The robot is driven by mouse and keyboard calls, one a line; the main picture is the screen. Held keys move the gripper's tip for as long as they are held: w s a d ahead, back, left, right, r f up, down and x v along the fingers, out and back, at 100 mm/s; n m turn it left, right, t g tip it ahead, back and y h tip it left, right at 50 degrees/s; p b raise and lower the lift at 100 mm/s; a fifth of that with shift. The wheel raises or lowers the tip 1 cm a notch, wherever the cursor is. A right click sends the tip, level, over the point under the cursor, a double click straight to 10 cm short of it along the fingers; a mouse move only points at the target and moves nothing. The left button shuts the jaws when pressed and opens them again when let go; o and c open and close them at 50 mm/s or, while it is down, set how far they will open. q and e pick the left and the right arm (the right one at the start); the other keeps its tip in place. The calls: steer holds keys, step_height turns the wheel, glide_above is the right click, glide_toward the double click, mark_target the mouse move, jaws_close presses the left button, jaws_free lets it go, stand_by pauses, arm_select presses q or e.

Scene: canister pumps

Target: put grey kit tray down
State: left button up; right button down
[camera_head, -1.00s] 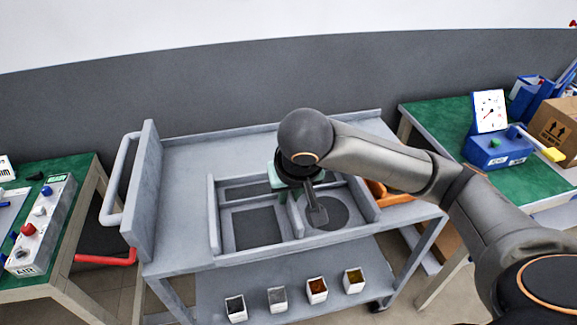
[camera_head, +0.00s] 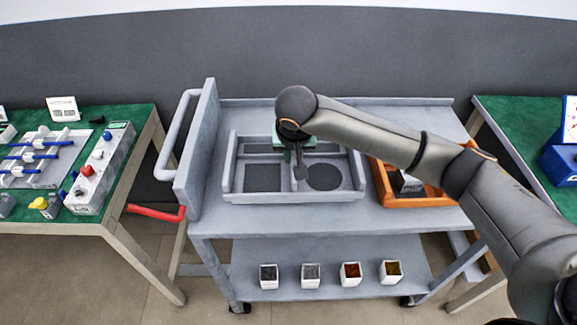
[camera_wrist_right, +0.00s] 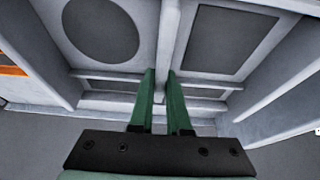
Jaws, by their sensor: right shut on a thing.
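The grey kit tray (camera_head: 295,196) is over the left part of the grey cart's top (camera_head: 400,219). It looks level, with dark square and round recesses. I cannot tell whether its underside touches the cart. My right gripper (camera_head: 297,165) reaches down into the tray's middle. In the right wrist view, its green fingers (camera_wrist_right: 161,88) are shut on the tray's central divider (camera_wrist_right: 168,45). The arm hides part of the tray's back. My left gripper is not in view.
An orange tray (camera_head: 420,203) with a grey item sits on the cart's right, partly behind my arm. The cart's upright end panel (camera_head: 197,150) stands close left of the kit tray. Several small bins (camera_head: 310,275) stand on the lower shelf. Green-topped benches flank the cart.

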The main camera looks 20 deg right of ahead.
mark_target(288, 165)
steer(key=shift+w+a+f, duration=0.35)
steer(key=shift+w+f, duration=0.35)
steer(key=shift+f, duration=0.1)
steer(key=shift+w+f, duration=0.1)
steer(key=shift+f, duration=1.55)
steer(key=c, duration=1.3)
jaws_free()
steer(key=shift+f, duration=0.2)
steer(key=shift+c, duration=0.2)
steer(key=o, duration=0.5)
steer(key=shift+c, duration=0.2)
steer(key=v, duration=1.2)
steer(key=shift+p, duration=0.45)
steer(key=shift+a+r, duration=0.1)
steer(key=shift+r, duration=0.05)
